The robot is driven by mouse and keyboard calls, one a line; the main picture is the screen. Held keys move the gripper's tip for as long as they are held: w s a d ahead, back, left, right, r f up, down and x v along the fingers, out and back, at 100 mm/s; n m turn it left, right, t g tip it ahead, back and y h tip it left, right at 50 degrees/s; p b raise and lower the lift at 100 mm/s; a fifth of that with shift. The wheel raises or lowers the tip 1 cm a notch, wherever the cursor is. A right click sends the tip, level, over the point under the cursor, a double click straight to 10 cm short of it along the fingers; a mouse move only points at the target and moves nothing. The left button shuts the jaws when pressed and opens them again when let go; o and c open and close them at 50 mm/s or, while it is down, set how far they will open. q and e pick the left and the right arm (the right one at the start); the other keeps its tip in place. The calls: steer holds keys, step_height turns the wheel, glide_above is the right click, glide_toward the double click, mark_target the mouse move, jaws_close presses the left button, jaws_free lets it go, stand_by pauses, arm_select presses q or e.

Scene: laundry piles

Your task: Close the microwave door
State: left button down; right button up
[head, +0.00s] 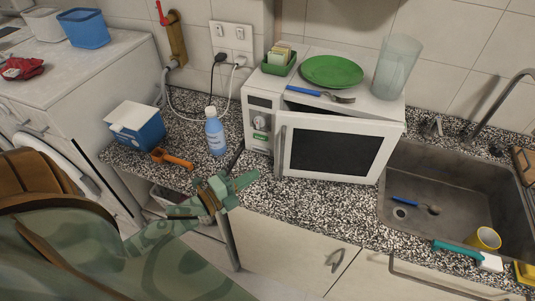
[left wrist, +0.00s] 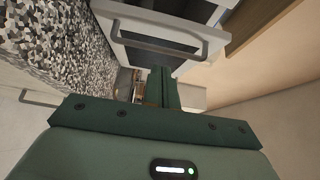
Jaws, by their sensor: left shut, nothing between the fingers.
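The white microwave (head: 258,125) stands on the speckled counter beside the sink. Its door (head: 335,151), with a dark window and a vertical bar handle (head: 282,150) on its left side, is ajar, its left side swung out from the body. In the left wrist view the door's handle (left wrist: 160,42) shows beyond the fingers. My left gripper (head: 251,180) is shut and empty, low in front of the counter edge and left of the door handle, apparently apart from it. Its closed fingers also show in the left wrist view (left wrist: 163,88). My right gripper is not in view.
A green plate (head: 332,71), a fork (head: 320,94), a sponge holder (head: 279,63) and a clear pitcher (head: 397,66) stand on the microwave. A blue bottle (head: 215,134) and an orange tool (head: 172,160) are left of it. The sink (head: 445,172) is to the right.

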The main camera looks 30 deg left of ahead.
arm_select(q)
steer(key=w, duration=0.9)
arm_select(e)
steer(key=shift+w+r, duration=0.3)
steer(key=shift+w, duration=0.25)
arm_select(q)
steer(key=shift+w, duration=0.1)
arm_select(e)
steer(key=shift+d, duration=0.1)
